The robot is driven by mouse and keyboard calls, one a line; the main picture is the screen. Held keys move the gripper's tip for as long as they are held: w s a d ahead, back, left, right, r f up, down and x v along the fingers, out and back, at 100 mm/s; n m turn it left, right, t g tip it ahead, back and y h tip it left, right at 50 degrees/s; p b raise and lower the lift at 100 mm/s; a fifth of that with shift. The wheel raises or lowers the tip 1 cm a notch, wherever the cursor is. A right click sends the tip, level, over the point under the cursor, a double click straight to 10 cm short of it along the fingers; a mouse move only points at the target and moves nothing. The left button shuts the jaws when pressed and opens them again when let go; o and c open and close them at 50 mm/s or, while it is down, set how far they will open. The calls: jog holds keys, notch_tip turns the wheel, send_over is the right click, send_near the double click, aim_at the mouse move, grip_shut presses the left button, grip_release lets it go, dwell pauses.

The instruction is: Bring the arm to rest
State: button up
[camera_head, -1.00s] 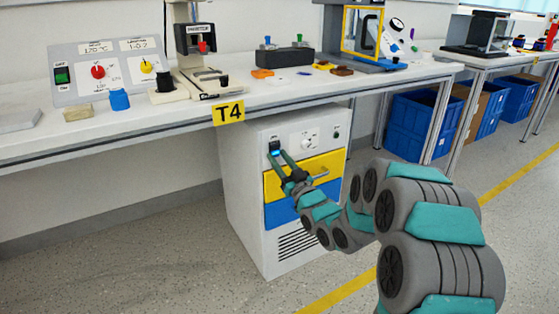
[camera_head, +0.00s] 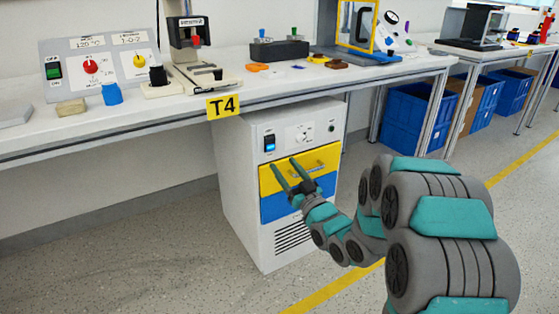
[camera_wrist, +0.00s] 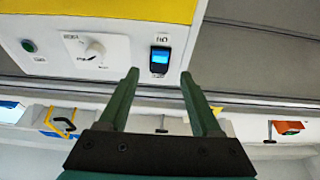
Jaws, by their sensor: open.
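My gripper (camera_head: 293,172) is open and empty, in front of the yellow drawer (camera_head: 322,165) of the white cabinet (camera_head: 243,206) under the bench. The wrist view shows its two green fingers (camera_wrist: 160,88) spread apart with nothing between them. A switch with a lit blue face (camera_head: 269,143) is on the cabinet's upper panel, above the fingers. The wrist view, which is upside down, shows this switch (camera_wrist: 160,61) beyond the fingertips, with a white rotary knob (camera_wrist: 95,49) and a green button (camera_wrist: 29,46) to its left.
The bench top (camera_head: 140,119) above carries a control panel (camera_head: 98,63), a small press (camera_head: 188,50) and loose parts. A blue drawer (camera_head: 285,205) is under the yellow one. Blue bins (camera_head: 413,118) stand under the bench at right. The floor left of the cabinet is clear.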

jog(key=shift+s+d+f, duration=0.25)
jog(key=shift+s+d, duration=0.05)
jog(key=shift+s, duration=0.2)
jog(key=s+d+f+m+g+h+p, duration=0.35)
jog(key=s+d+g+h, duration=0.7)
jog(key=d, duration=0.55)
jog(key=s+r+m+g+h+p, duration=0.1)
jog(key=s+g, duration=0.8)
jog(key=s, duration=2.8)
notch_tip(320, 180, up, 3)
jog(key=shift+s+d+r+m+p, duration=0.1)
jog(key=shift+s+d+m+p, duration=0.3)
jog(key=shift+m, duration=0.75)
